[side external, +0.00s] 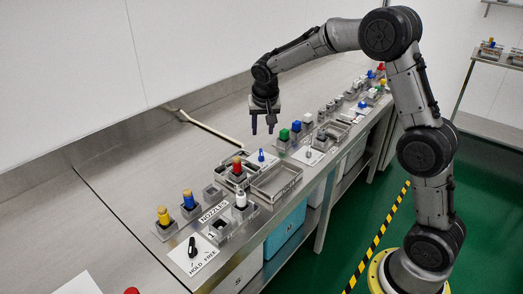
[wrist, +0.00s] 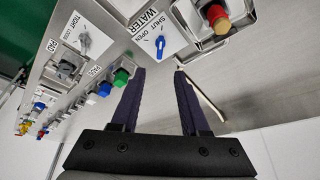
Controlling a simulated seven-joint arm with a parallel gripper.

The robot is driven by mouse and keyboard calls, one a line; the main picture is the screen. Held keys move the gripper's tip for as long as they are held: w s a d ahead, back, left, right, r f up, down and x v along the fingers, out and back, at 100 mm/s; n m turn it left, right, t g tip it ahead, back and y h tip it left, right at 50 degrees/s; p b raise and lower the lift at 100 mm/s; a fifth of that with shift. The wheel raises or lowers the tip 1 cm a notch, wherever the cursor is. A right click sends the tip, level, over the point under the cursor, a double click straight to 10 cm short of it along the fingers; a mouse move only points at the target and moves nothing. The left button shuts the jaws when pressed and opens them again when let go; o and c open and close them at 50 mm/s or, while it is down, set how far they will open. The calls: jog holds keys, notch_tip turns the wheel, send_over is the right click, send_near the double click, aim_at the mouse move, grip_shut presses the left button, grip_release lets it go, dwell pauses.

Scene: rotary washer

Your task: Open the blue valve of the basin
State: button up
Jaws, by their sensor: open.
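The blue valve (side external: 261,156) is a small blue lever on a white plate on the counter's front strip. In the wrist view the blue valve (wrist: 160,46) stands by the words WATER, SHUT and OPEN. I cannot tell for certain which word its lever points to. My gripper (side external: 262,129) points down, open and empty, above the counter near the valve and apart from it. In the wrist view my gripper (wrist: 159,73) has its two dark fingers spread, with the valve beyond the gap between the tips. The basin's outline is hard to make out.
A green block (side external: 284,134) stands on the other side. An empty metal tray (side external: 290,187) lies in front. A pale spout (side external: 210,128) runs over the clear worktop behind.

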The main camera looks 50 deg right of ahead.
aim_at(261, 152)
jog(key=x, duration=1.2)
jog(key=shift+c, duration=0.3)
jog(key=shift+s, duration=0.1)
grip_shut()
